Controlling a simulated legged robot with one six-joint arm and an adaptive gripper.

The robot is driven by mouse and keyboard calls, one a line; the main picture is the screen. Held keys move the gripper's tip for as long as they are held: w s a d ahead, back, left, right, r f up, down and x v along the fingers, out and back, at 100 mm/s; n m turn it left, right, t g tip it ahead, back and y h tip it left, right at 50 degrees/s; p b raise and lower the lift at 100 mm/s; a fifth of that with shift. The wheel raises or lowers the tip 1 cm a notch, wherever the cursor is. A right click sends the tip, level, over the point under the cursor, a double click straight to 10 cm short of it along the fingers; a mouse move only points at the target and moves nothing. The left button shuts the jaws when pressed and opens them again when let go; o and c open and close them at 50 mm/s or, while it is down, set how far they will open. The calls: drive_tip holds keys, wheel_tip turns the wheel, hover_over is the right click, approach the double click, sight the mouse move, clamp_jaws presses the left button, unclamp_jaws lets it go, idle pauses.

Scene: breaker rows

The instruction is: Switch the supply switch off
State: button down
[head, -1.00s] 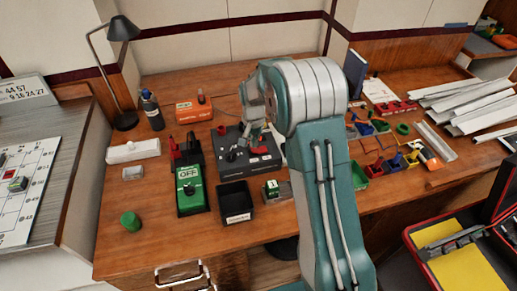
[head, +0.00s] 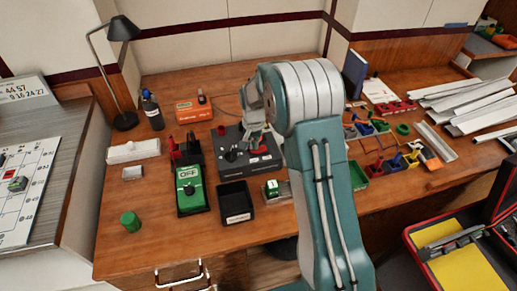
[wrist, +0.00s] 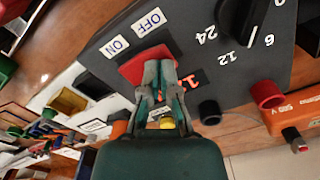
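The dark supply box (head: 262,164) lies on the wooden desk, partly hidden by my arm in the head view. In the wrist view its panel (wrist: 200,45) shows ON and OFF labels, a black dial knob and a red switch (wrist: 138,66) beside the labels. My gripper (wrist: 160,66) has its fingertips together at the red switch, overlapping its edge. Contact looks likely, but I cannot tell for sure. Nothing shows held between the fingers. In the head view my gripper (head: 252,138) is over the box and mostly hidden by my own arm.
A green device marked OFF (head: 191,190) and an open black bin (head: 235,201) stand in front of the box. An orange case (head: 194,111) is behind it. A green cylinder (head: 130,221) stands at the front left, with bare desk around it.

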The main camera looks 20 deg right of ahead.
drive_tip(key=shift+f, duration=0.2)
drive_tip(key=shift+r, duration=3.5)
